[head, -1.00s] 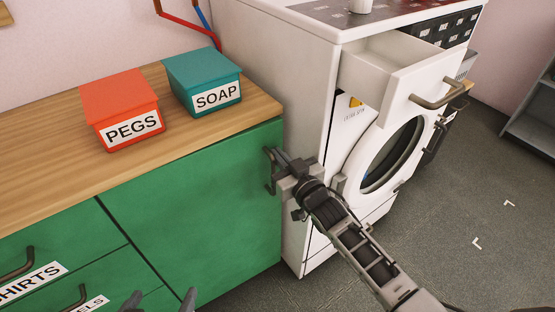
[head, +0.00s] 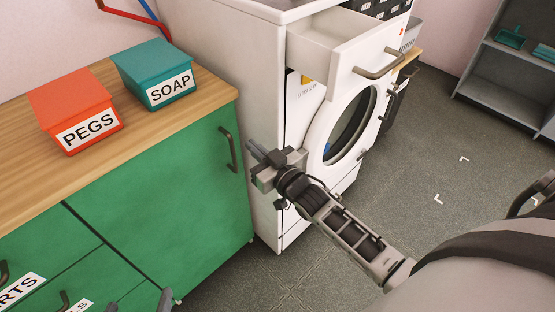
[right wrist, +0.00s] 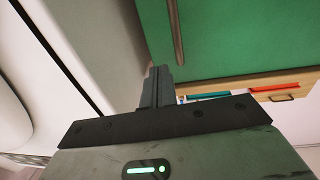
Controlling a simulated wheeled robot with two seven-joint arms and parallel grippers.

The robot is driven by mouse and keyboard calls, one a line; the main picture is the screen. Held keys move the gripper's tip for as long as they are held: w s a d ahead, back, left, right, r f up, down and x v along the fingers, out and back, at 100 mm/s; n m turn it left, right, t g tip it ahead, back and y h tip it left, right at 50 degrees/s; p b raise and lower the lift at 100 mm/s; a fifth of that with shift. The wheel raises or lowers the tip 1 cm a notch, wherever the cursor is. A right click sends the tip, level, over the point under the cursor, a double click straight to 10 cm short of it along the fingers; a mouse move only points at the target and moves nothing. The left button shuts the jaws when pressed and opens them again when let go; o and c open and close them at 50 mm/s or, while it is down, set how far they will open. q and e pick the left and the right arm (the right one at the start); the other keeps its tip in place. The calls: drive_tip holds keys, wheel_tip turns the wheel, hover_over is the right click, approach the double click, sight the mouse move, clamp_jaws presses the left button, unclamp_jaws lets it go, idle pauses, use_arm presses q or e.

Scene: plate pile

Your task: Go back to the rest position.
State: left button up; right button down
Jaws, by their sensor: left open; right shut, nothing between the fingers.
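My right gripper (head: 257,151) is shut and empty, in front of the washing machine's side and just right of the green cabinet door's handle (head: 228,149). In the head view it appears apart from that handle. The right wrist view shows its closed fingers (right wrist: 157,86) with the green door (right wrist: 225,40) and its handle beyond. My left gripper (head: 138,304) shows only its fingertips at the bottom edge of the head view, spread apart with nothing seen between them, before the green cabinet front.
The white washing machine (head: 225,50) has its drawer (head: 345,55) pulled out and its round door (head: 345,135) facing right. A red PEGS box (head: 72,100) and a teal SOAP box (head: 150,68) stand on the wooden counter (head: 190,115). Grey floor (head: 420,160) is clear at right.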

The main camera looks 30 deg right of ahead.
drive_tip(key=s+d, duration=0.1)
drive_tip(key=s, duration=0.5)
drive_tip(key=shift+s+d+f, duration=0.15)
drive_tip(key=shift+s+d, duration=0.15)
drive_tip(key=shift+d, duration=0.1)
